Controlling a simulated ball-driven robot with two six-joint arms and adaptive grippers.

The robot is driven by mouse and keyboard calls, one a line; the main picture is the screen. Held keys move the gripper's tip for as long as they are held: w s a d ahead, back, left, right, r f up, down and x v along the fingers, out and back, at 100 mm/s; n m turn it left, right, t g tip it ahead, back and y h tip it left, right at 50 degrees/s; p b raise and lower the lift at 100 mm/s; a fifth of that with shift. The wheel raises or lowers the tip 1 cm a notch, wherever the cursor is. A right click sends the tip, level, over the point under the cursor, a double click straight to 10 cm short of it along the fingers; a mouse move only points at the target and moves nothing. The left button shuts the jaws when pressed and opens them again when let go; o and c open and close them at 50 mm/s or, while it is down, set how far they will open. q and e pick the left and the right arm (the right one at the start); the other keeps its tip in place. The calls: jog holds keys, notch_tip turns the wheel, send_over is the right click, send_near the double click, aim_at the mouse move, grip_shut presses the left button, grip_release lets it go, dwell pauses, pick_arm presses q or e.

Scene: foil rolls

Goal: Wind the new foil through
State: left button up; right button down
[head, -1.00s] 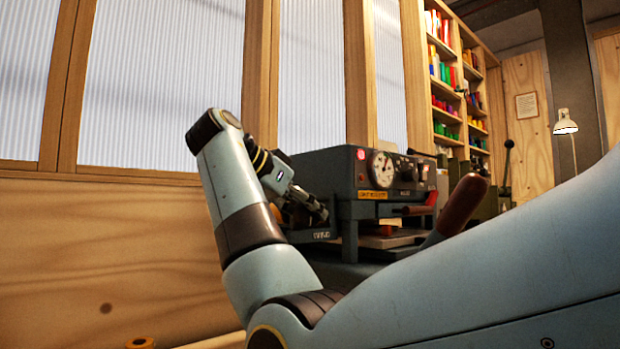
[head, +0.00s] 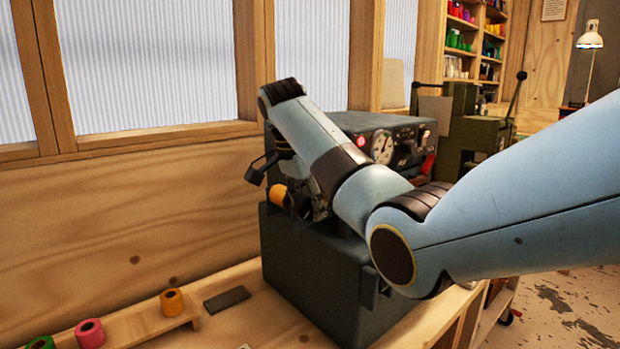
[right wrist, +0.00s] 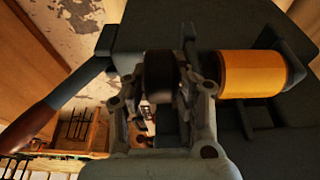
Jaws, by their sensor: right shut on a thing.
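The dark grey foil machine (head: 315,260) stands on the wooden bench. A gold-orange foil roll (head: 278,195) sits on its near side; in the right wrist view the roll (right wrist: 250,75) lies sideways, just right of my fingers. My right gripper (right wrist: 160,85) is shut on a dark round knob (right wrist: 160,70) beside the roll. In the head view my right gripper (head: 312,205) is partly hidden by my own arm, and the knob cannot be made out. The foil's path is not visible. My left gripper is not in view.
A wooden rack (head: 150,322) at the lower left holds an orange roll (head: 172,301), a pink roll (head: 88,333) and a green roll (head: 41,342). A dark flat block (head: 227,299) lies beside it. A brown-handled lever (right wrist: 35,125) sticks out at left in the wrist view.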

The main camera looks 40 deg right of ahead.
jog(key=y+p, duration=0.3)
jog(key=shift+p, duration=0.3)
jog(key=shift+f+y+p, duration=0.1)
jog(key=shift+y+p, duration=0.2)
jog(key=shift+p, duration=0.05)
jog(key=shift+f, duration=0.1)
jog(key=c, duration=1.1)
grip_release()
